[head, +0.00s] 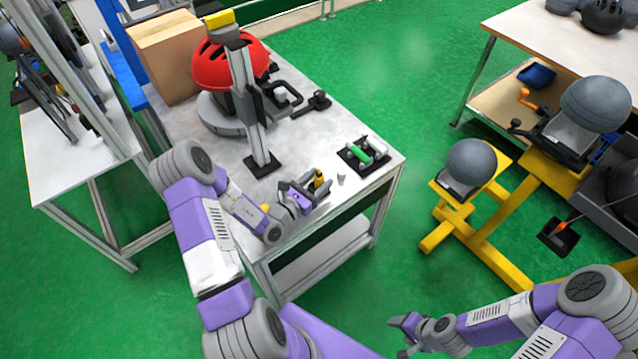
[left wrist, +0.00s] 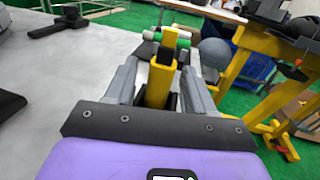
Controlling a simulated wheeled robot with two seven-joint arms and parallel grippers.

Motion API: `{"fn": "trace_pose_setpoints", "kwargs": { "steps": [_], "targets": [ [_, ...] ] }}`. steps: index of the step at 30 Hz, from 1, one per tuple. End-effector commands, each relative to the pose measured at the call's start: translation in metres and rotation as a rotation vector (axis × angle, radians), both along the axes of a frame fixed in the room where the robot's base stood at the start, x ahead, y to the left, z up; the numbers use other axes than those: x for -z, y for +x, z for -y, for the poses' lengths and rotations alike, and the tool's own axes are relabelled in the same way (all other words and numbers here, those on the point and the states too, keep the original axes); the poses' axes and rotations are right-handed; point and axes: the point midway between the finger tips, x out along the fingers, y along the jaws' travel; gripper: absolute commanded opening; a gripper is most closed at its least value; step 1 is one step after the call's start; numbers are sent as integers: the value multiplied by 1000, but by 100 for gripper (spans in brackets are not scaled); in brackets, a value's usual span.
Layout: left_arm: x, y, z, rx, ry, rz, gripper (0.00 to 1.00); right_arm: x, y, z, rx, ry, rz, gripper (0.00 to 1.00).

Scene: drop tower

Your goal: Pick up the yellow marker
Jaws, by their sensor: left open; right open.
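The yellow marker (head: 319,177) stands upright near the front edge of the workbench. My left gripper (head: 314,188) is at the marker, with its fingers low over the bench. In the left wrist view the marker (left wrist: 160,80) stands between the two open fingers of my left gripper (left wrist: 160,85), with a gap visible at least on its left side. Its lower end is hidden behind the gripper body. My right gripper (head: 405,335) is open and empty, low at the bottom of the head view, away from the bench.
A black tray with a green marker (head: 358,149) lies just right of my left gripper. A red helmet (head: 228,66) sits on a round base behind a grey post (head: 247,110). A cardboard box (head: 170,55) stands at the back. Yellow stands with grey domes (head: 470,163) are to the right.

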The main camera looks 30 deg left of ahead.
Motion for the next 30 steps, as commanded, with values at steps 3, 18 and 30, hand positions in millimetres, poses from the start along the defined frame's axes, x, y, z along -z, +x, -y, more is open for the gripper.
{"fn": "trace_pose_setpoints", "kwargs": {
  "steps": [3,18,30],
  "targets": [
    [0,5,1,1,-1,-1,54,1,0,0,0,0,0,59],
    [0,4,1,0,-1,-1,8,0,0,0,0,0,0,59],
    [-31,4,1,0,2,1,8,-13,0,0,0,0,0,59]
  ]
}}
